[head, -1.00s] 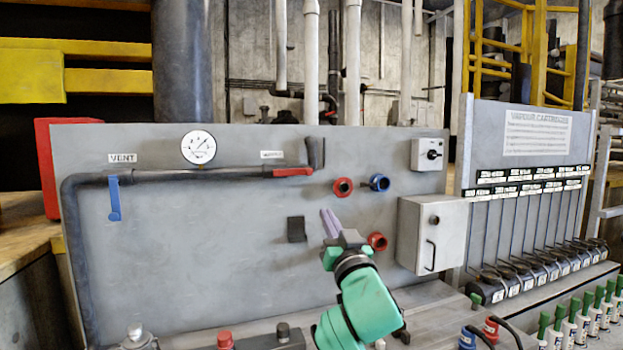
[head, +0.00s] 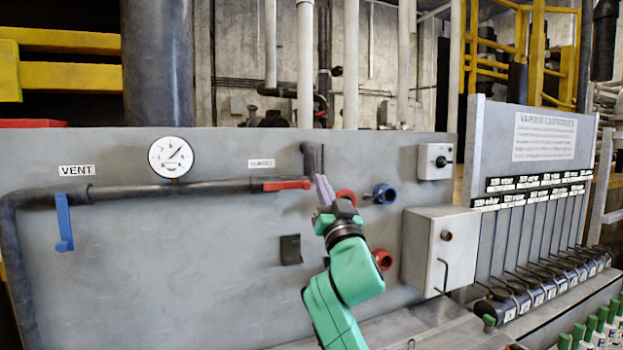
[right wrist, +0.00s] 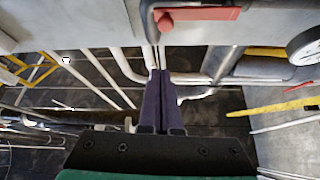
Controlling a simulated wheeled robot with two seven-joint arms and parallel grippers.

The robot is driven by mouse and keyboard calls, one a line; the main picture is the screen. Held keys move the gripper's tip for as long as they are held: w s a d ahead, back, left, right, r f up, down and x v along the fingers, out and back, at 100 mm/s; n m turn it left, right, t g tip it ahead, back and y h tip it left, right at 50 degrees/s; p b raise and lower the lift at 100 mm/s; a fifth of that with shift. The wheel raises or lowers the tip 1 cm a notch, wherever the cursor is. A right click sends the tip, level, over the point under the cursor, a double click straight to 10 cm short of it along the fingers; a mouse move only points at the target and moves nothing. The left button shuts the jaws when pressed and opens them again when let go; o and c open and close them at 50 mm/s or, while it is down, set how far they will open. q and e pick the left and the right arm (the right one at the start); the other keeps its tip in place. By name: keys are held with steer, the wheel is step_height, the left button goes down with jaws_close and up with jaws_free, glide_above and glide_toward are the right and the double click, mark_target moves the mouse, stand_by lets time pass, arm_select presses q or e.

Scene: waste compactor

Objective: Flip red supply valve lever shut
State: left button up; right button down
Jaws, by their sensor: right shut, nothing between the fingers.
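The red supply valve lever (head: 287,185) lies horizontally along the dark pipe on the grey panel, below a small label. It also shows in the right wrist view (right wrist: 200,19), near the top. My right gripper (head: 322,182) is shut and empty, its fingers pointing up just right of the lever's right end. In the right wrist view its two fingers (right wrist: 160,75) are together, below the lever in the picture, with no contact visible. My left gripper is not in view.
A blue lever (head: 64,222) hangs down under the VENT label. A pressure gauge (head: 171,157) sits above the pipe. Red (head: 346,196) and blue (head: 384,194) fittings stick out right of my gripper. A grey box (head: 440,250) juts out at the right. The panel's lower left is clear.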

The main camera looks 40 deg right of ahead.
mark_target(289, 186)
steer(key=s+r+p+x, duration=0.1)
steer(key=p+x, duration=0.2)
steer(key=x, duration=0.3)
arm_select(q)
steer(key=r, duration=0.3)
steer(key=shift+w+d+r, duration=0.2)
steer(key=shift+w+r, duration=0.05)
arm_select(e)
steer(key=f, duration=0.1)
steer(key=w+f, duration=0.1)
steer(key=f, duration=0.2)
steer(key=shift+w+a+f, duration=0.25)
steer(key=shift+a+f, duration=0.05)
